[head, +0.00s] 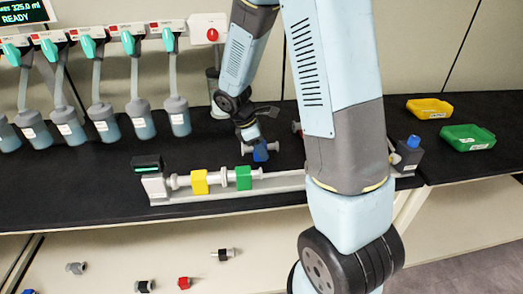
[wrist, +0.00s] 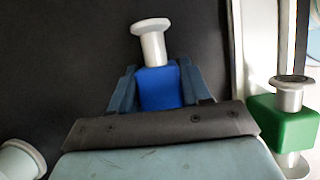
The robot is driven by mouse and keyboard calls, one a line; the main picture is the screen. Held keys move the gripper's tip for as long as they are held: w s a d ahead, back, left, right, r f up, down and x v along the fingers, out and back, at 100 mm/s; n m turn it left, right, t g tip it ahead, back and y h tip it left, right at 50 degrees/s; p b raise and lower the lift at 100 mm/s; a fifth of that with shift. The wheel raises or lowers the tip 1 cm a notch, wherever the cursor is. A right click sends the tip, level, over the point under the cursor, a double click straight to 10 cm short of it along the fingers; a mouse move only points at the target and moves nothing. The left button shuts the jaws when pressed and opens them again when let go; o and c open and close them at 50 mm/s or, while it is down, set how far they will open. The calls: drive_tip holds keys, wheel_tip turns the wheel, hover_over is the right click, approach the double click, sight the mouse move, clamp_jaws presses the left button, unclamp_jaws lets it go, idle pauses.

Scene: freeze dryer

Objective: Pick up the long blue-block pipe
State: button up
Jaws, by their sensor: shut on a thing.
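The blue-block pipe (head: 260,152) has a blue block in its middle and pale flanged ends. In the head view it is behind the rail, over the black bench top. My gripper (head: 257,141) is above it, shut on the blue block. In the wrist view the block (wrist: 157,90) sits between both fingers of my gripper (wrist: 157,82), and one flanged end (wrist: 151,30) sticks out beyond them. The other end is hidden by the gripper in that view. I cannot tell whether the pipe is clear of the bench.
A yellow-block pipe (head: 199,182) and a green-block pipe (head: 243,178) are in line on the rail (head: 230,192) in front. Flasks (head: 140,120) hang at the back left. Yellow (head: 429,108) and green (head: 467,137) trays are at right. My arm hides part of the bench.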

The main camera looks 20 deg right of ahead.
drive_tip(key=shift+c, duration=0.7)
